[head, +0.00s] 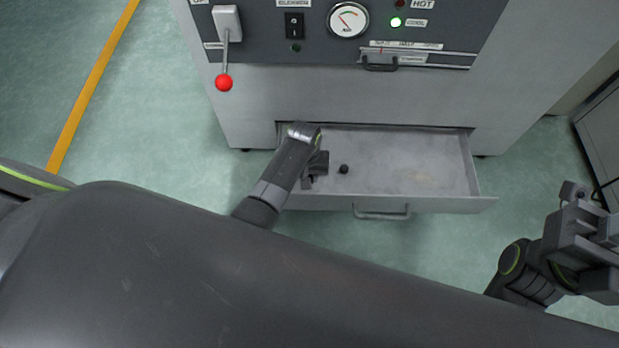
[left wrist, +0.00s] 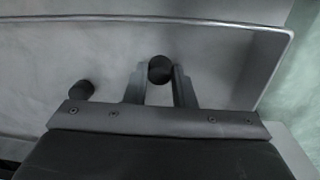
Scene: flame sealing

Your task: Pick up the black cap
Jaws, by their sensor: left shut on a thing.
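A small round black cap (left wrist: 161,69) sits between the fingertips of my left gripper (left wrist: 160,78) in the left wrist view, and the fingers are shut on it. A second black cap (left wrist: 82,90) lies apart from the fingers, to their left in that view. In the head view my left gripper (head: 311,178) is low inside the open drawer at its left end. One black cap (head: 344,169) shows on the drawer floor just right of it; the held cap is hidden there. My right gripper (head: 573,205) is at the far right, away from the drawer, its jaws unclear.
The grey drawer (head: 430,204) is pulled out of the machine and its right part is empty. Its handle (head: 381,214) is on the front wall. Above are a red-knobbed lever (head: 224,82), a gauge (head: 348,19) and a small black handle (head: 380,65). A cabinet stands at the right edge.

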